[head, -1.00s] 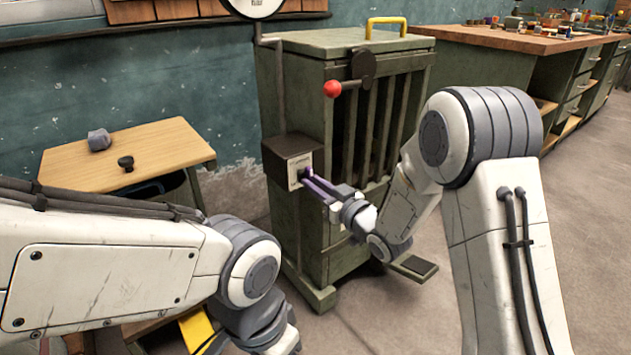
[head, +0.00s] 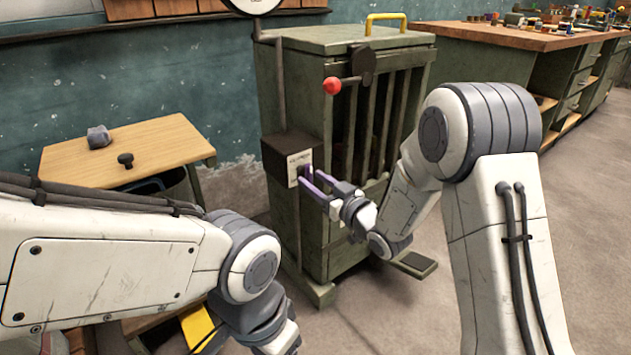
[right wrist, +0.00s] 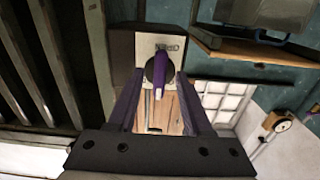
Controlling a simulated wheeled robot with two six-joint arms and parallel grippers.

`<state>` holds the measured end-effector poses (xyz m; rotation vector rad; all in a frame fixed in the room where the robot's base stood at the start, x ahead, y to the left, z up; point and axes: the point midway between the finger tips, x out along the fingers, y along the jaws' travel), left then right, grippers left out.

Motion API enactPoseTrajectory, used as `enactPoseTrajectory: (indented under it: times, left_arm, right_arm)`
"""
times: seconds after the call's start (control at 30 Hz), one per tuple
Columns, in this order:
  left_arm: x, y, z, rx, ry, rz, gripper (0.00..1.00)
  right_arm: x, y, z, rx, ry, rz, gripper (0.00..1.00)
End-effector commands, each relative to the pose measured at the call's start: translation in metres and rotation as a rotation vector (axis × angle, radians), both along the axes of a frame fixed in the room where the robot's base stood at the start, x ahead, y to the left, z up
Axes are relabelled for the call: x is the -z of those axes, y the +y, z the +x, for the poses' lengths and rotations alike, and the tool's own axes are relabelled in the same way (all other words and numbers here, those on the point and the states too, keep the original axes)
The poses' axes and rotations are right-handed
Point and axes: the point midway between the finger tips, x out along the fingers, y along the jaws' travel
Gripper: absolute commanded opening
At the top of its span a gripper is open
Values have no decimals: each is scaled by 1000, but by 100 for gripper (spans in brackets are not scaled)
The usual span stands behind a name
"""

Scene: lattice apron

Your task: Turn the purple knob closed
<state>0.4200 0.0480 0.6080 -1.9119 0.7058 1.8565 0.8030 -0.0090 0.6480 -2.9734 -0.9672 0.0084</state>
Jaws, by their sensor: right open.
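The purple knob (right wrist: 161,72) sits on a dark round base on a pale label plate (right wrist: 147,50). In the right wrist view its bar runs up and down the picture. In the head view the knob (head: 306,171) is small, on the dark box at the green cabinet's side. My right gripper (head: 315,182) is open, with its purple fingers pointing at the knob. In the right wrist view the knob shows between the fingertips (right wrist: 159,80), with gaps on both sides; contact is not visible. My left gripper (head: 268,347) is at the bottom edge, its fingers mostly cut off.
The green cabinet (head: 300,95) has a red-ball lever (head: 332,86) and a yellow handle (head: 386,18). A small wooden table (head: 160,150) stands at left, a long workbench (head: 510,40) at back right. Open floor (head: 580,200) lies at right.

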Motion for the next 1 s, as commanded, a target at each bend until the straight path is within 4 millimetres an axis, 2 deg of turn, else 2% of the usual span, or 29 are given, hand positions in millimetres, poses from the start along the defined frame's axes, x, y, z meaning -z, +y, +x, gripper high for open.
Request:
enactPoseTrajectory:
  times: [0.17, 0.4, 0.53, 0.7, 1.0]
  left_arm:
    - [-8, 0, 0, 0, 0, 0, 59]
    - [-17, 0, 0, 0, 0, 0, 59]
    - [-20, 0, 0, 0, 0, 0, 59]
    - [-21, 0, 0, 0, 0, 0, 59]
    - [-21, 0, 0, 0, 0, 0, 59]
  right_arm:
    - [-2, -14, -18, 3, 4, 0, 50]
    - [-1, -43, -57, 5, 5, 0, 50]
    - [0, -55, -73, 4, 4, 1, 50]
    - [0, -61, -83, 2, 2, 1, 50]
    - [0, -61, -84, 1, 1, 1, 50]
